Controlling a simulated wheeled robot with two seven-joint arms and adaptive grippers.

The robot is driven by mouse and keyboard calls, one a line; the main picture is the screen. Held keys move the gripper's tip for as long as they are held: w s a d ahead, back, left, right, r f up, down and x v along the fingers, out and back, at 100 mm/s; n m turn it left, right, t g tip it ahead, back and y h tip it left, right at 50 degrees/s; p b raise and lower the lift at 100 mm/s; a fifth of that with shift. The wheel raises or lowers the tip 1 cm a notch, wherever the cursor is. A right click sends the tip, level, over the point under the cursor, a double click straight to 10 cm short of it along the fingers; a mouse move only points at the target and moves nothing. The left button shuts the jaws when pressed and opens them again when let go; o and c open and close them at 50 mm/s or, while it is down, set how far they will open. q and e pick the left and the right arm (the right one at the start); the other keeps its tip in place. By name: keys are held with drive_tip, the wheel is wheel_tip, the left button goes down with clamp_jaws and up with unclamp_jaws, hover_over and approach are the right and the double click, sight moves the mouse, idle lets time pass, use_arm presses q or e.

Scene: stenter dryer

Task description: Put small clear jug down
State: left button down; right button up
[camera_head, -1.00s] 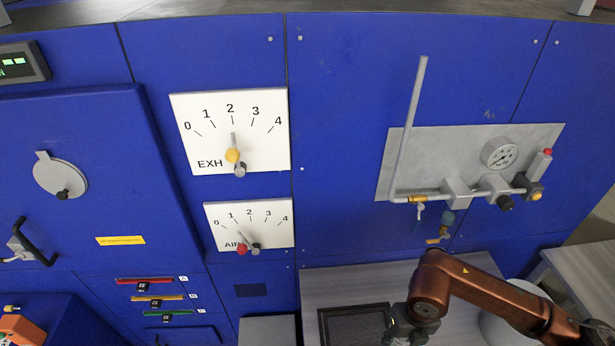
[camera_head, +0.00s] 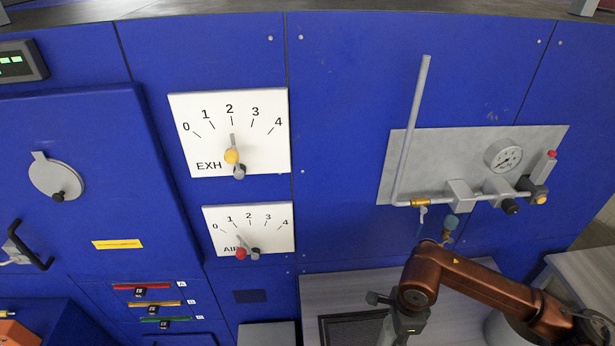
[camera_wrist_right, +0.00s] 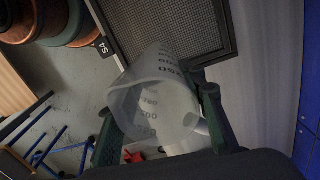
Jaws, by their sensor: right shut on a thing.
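The small clear jug (camera_wrist_right: 150,105) shows in the right wrist view as a translucent vessel with dark graduation marks, lying tilted across the picture. My right gripper (camera_wrist_right: 155,125) is shut on it, with one dark green finger at each side. A grey bench top (camera_wrist_right: 262,75) with a dark mesh tray (camera_wrist_right: 228,48) on it lies beyond the jug. In the head view my right arm comes in from the lower right, and its gripper (camera_head: 398,330) is cut by the bottom edge, so the jug is hidden there. My left gripper is not in view.
In the head view the bench (camera_head: 312,290) stands against the blue machine wall, with the mesh tray (camera_head: 350,328) on it. Above are a pipe panel with a gauge (camera_head: 503,156) and a brass-ended valve (camera_head: 450,224). A round pale container (camera_head: 500,328) is partly behind my arm.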

sight(387, 325)
drive_tip(key=n, duration=0.2)
drive_tip(key=w+n, duration=0.1)
drive_tip(key=n, duration=0.1)
drive_tip(key=shift+w+a+f, duration=0.1)
drive_tip(key=shift+a+f, duration=0.05)
drive_tip(key=shift+f, duration=0.05)
drive_tip(key=n, duration=0.2)
drive_tip(key=w+n+b, duration=0.1)
drive_tip(key=n, duration=0.1)
drive_tip(key=shift+a+f+n, duration=0.1)
drive_tip(key=shift+a+n, duration=0.05)
drive_tip(key=shift+n, duration=0.25)
drive_tip(key=n, duration=0.2)
drive_tip(key=w+n, duration=0.1)
drive_tip(key=n, duration=0.1)
drive_tip(key=shift+a+f, duration=0.1)
drive_tip(key=shift+f, duration=0.05)
drive_tip(key=n, duration=0.2)
drive_tip(key=w+n+b, duration=0.1)
drive_tip(key=n, duration=0.2)
drive_tip(key=shift+w+a+f, duration=0.1)
drive_tip(key=shift+w, duration=0.1)
drive_tip(key=shift+s, duration=0.1)
